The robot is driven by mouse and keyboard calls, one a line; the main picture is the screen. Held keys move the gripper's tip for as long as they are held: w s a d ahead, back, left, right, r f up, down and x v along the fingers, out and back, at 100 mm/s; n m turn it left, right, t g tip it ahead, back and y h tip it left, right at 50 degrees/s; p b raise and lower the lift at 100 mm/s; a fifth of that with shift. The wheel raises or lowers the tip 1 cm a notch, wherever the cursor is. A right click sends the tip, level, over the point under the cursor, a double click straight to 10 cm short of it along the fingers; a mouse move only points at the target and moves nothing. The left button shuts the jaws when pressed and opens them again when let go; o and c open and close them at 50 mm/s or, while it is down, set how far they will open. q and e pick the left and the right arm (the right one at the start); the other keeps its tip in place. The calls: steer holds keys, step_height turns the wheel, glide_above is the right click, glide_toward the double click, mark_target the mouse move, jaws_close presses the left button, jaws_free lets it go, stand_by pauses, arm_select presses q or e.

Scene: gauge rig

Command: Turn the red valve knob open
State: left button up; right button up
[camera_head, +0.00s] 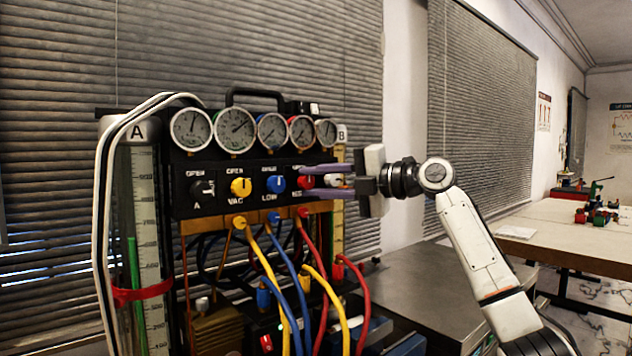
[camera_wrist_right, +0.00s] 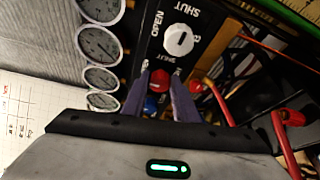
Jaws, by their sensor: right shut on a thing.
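The red valve knob (camera_head: 305,182) sits on the black panel of the gauge rig, to the right of the blue knob. My right gripper (camera_head: 307,182) reaches in from the right with its two purple fingers above and below the red knob, shut on it. In the right wrist view the red knob (camera_wrist_right: 160,81) shows between the fingertips, partly hidden by them. The knob's pointer direction cannot be made out. My left gripper is not in view.
A black knob (camera_head: 202,188), a yellow knob (camera_head: 241,187) and a blue knob (camera_head: 276,184) stand in the same row. A white knob (camera_wrist_right: 179,40) is close beyond my fingers. Several round gauges (camera_head: 236,129) sit above and coloured hoses (camera_head: 263,270) hang below.

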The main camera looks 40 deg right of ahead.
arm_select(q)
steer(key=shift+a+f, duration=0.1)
arm_select(e)
steer(key=o, duration=1.1)
steer(key=shift+c, duration=0.2)
arm_select(q)
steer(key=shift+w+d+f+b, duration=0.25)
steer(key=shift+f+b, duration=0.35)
steer(key=shift+b, duration=0.65)
arm_select(e)
steer(key=v, duration=1)
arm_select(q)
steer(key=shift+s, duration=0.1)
arm_select(e)
steer(key=shift+s+d, duration=0.1)
steer(key=shift+s, duration=0.05)
